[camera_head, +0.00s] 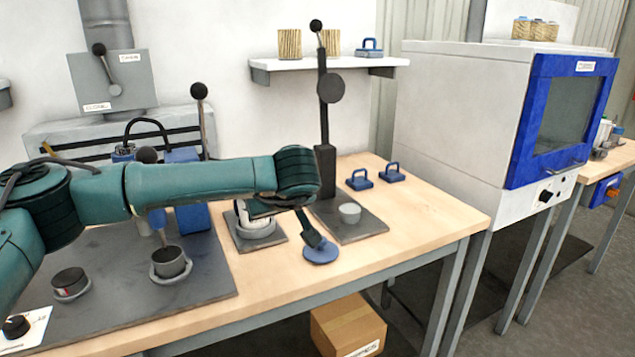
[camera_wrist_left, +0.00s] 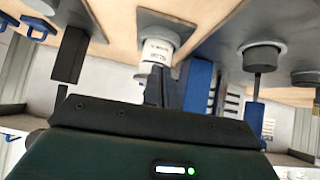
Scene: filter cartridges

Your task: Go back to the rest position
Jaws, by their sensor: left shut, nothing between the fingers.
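My left arm (camera_head: 190,187) comes in from the left, and its wrist hangs over the middle of the workbench. My left gripper (camera_head: 258,209) is partly hidden under the wrist, close to a white labelled cartridge (camera_head: 242,216) in a grey round holder on a dark plate. In the left wrist view my left gripper (camera_wrist_left: 162,88) has its dark fingers together, with nothing between them. The cartridge (camera_wrist_left: 158,48) stands just beyond the fingertips and is partly covered by them. I cannot tell whether they touch it. My right gripper is not in view.
A press with a tall lever (camera_head: 325,95) stands right of my wrist, beside a small grey cup (camera_head: 349,213). A blue disc (camera_head: 320,251) lies near the bench front. Two blue-handled blocks (camera_head: 360,180) sit farther back. Dark cups (camera_head: 168,262) stand on the left plate.

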